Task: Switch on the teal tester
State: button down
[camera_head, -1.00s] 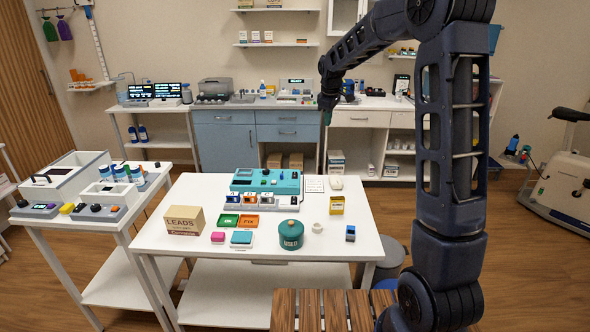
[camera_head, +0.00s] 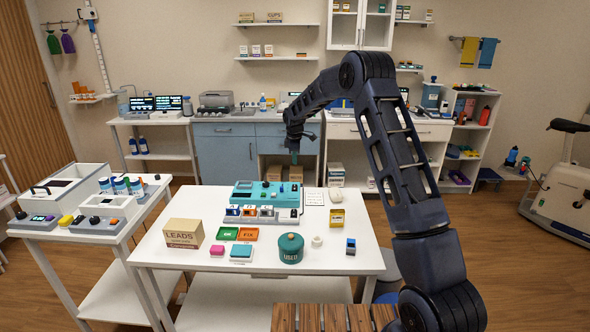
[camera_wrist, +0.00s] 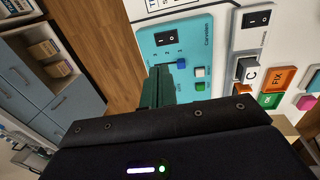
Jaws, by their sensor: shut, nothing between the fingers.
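The teal tester (camera_head: 262,188) lies on the white table, behind a grey unit with several lettered slots (camera_head: 262,215). The rocker's position is too small to tell. My gripper (camera_head: 294,157) is shut and empty, pointing down above and behind the tester's right end.
The grey unit carries its own black rocker (camera_wrist: 257,18).

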aim_at(295, 186)
jog(key=f, duration=0.4)
jog(key=w+f, duration=0.1)
jog(key=f, duration=0.8)
jog(key=shift+w, duration=0.4)
